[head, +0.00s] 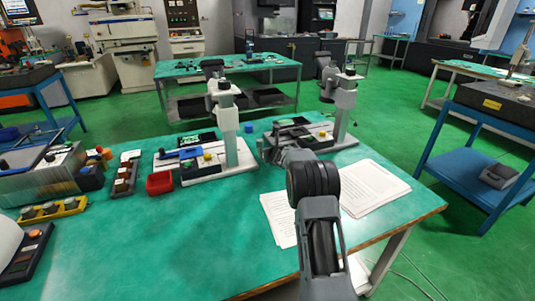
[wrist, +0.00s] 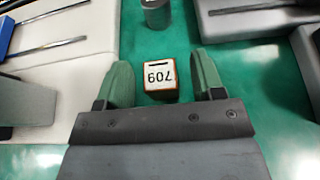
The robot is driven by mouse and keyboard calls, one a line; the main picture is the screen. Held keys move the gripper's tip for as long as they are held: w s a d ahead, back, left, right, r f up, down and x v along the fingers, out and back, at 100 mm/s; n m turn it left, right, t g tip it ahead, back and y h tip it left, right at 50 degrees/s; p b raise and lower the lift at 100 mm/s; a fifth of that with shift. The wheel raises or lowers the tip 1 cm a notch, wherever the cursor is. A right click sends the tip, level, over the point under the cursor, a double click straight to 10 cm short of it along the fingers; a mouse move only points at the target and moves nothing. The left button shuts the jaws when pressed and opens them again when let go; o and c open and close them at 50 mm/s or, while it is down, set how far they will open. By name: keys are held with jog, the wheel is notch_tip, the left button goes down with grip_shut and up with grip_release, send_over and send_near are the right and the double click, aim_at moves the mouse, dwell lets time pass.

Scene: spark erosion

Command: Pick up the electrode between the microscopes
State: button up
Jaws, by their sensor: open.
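In the wrist view a small block (wrist: 160,77) with a white top, marked with digits that appear upside down as 709, and a reddish-brown side sits on the green surface; it looks like the electrode. My gripper (wrist: 163,70) is open, with a green finger on each side of the block and green surface showing between the block and each finger. In the head view my gripper (head: 264,149) is between the left microscope (head: 227,125) and the right microscope (head: 343,105), and I cannot make out the block there.
A grey cylinder (wrist: 156,14) stands just beyond the block. The pale microscope bases flank my fingers closely. A blue cube (head: 249,127) lies farther back between the microscopes. Papers (head: 371,187) and a red bin (head: 160,183) are on the green bench (head: 190,245).

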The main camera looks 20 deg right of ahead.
jog(key=shift+p+x, duration=0.45)
jog(key=shift+x, duration=0.9)
grip_shut()
